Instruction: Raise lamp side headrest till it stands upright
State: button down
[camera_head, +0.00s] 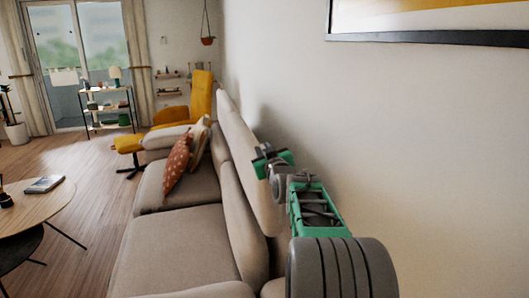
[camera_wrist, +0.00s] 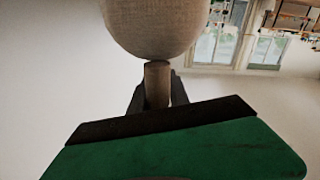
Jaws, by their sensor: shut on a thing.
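The near headrest (camera_head: 243,150) is a long beige cushion panel along the top of the sofa back, close to the wall. It looks raised and close to upright, but its exact angle is hard to tell. My gripper (camera_head: 264,164) is at its upper edge on the wall side. In the wrist view, the dark fingers of my gripper (camera_wrist: 157,92) are shut on a narrow tan part of the headrest (camera_wrist: 157,76), below a broad rounded beige section. The headrest's lower edge is partly hidden. No lamp that marks the lamp side is clearly in view beside it.
The beige sofa (camera_head: 180,245) runs along the wall (camera_head: 400,130), which is close on the right. An orange cushion (camera_head: 177,168) leans at its far end. A framed picture (camera_head: 430,38) hangs above. A round table (camera_head: 35,207) stands left, with open floor between.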

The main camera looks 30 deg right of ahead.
jog(key=c, duration=1.3)
grip_release()
jog(key=v, duration=0.7)
jog(key=shift+s+a+b, duration=0.15)
jog(key=shift+s+b, duration=0.15)
jog(key=shift+b, duration=0.05)
jog(key=shift+s+f, duration=0.1)
jog(key=b+v, duration=0.5)
jog(key=v, duration=0.4)
